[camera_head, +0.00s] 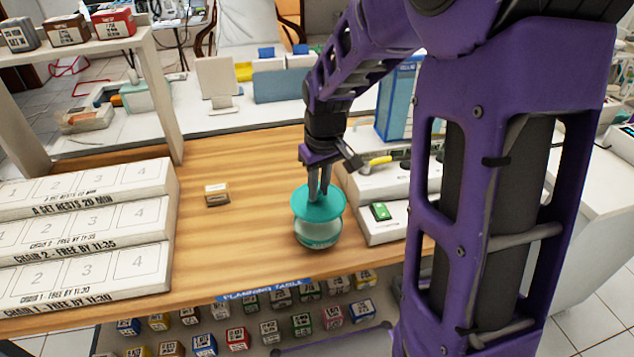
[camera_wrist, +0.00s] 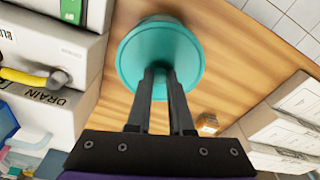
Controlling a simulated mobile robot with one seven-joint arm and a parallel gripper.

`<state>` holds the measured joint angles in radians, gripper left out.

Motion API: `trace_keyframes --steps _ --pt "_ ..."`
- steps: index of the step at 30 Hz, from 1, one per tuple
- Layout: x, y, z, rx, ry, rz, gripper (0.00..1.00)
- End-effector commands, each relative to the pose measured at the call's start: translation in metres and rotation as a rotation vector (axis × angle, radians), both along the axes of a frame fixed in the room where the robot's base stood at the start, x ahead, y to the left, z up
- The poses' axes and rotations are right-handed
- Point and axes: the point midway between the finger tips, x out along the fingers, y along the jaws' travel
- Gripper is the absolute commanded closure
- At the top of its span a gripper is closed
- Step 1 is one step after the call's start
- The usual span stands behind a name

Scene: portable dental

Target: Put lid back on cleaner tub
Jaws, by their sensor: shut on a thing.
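The teal lid (camera_head: 318,203) is a round disc on or just over the top of the cleaner tub (camera_head: 318,233), a pale translucent tub with a teal band low down. The tub stands upright on the wooden table. My gripper (camera_head: 319,193) points down and is shut on the lid at its middle. In the wrist view the lid (camera_wrist: 160,58) lies under my fingertips (camera_wrist: 158,72) and hides the tub. I cannot tell whether the lid is fully seated.
White boxes (camera_head: 385,185) with a yellow-handled tool and a green item stand close right of the tub. A small box (camera_head: 216,194) lies to the left. Stepped numbered trays (camera_head: 80,235) fill the left side.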

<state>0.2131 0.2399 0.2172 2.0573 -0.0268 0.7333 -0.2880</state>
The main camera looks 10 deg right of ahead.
Motion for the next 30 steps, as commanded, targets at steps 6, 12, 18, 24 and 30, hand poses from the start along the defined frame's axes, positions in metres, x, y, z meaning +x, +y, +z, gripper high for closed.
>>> trace_keyframes --steps 6,12,18,24,30 --pt "0.000 0.000 -0.024 0.000 0.001 -0.001 1.00" --pt "0.000 0.000 -0.043 0.000 0.001 -0.001 1.00" --pt "0.000 0.000 -0.054 0.000 0.001 0.000 1.00" --pt "0.000 0.000 -0.055 0.000 0.000 0.000 1.00" --pt "0.000 0.000 -0.055 0.000 0.000 0.000 1.00"
